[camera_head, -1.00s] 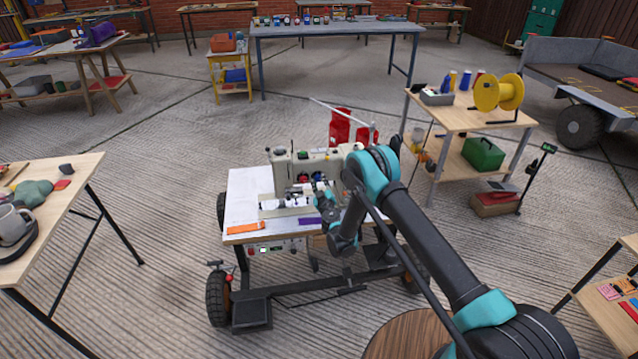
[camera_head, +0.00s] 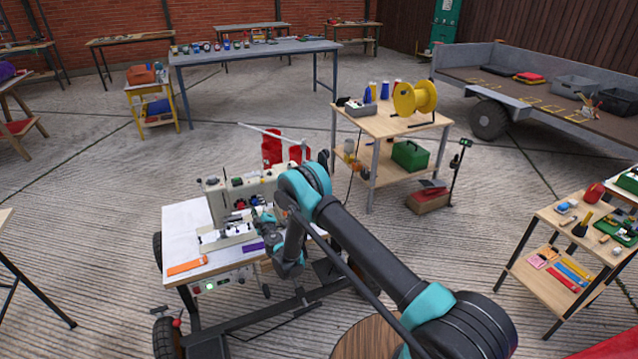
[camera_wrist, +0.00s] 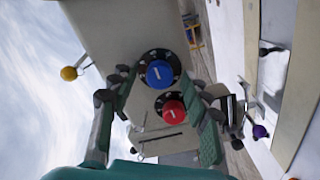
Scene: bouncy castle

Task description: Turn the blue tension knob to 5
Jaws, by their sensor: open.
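The blue tension knob (camera_wrist: 159,74) is on the pale face of the sewing machine (camera_head: 225,195), with a dark ring around it and a light pointer mark on its cap. A red knob (camera_wrist: 173,112) of the same kind is right beside it. My gripper (camera_wrist: 168,92) is open, with one finger to the left of the knobs and one to the right. The blue knob lies between the fingers, near their tips; I see no contact. The numbers on its dial are too small to read. In the head view my gripper (camera_head: 264,220) is at the machine's front, partly hidden by my arm.
The machine stands on a wheeled white-topped table (camera_head: 180,222) with an orange strip (camera_head: 187,266) and a purple strip (camera_head: 253,247). A wooden cart (camera_head: 385,122) with a yellow reel (camera_head: 415,98) is behind right. A tool shelf (camera_head: 548,214) stands at right. Open concrete lies between.

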